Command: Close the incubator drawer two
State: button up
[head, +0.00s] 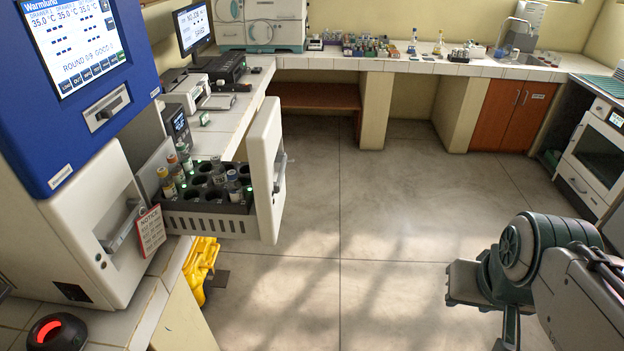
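The incubator (95,75) stands at the left, with a blue upper housing, a lit screen and white drawer fronts. One drawer (265,165) is pulled out to the right, its white front panel and handle facing the open floor. It carries a dark rack (205,225) with round wells and several capped vials (170,183). No number is readable on this drawer. A nearer white drawer front (125,230) with a handle looks closed. My arm (545,260) is at the lower right, well apart from the open drawer. Its gripper fingers cannot be made out clearly.
Open grey floor (390,215) lies between my arm and the drawer. A red notice tag (150,231) hangs beside the closed drawer front. A yellow object (200,262) sits below the open drawer. Counters with lab equipment line the back wall, and a white oven-like unit (595,160) stands at the right.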

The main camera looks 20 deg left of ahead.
aim_at(200, 208)
jog(key=i, duration=0.75)
jog(key=u, duration=1)
jog(key=i, duration=0.75)
jog(key=u, duration=0.5)
jog(key=k, duration=0.55)
jog(key=u, duration=0.6)
jog(key=i, duration=0.5)
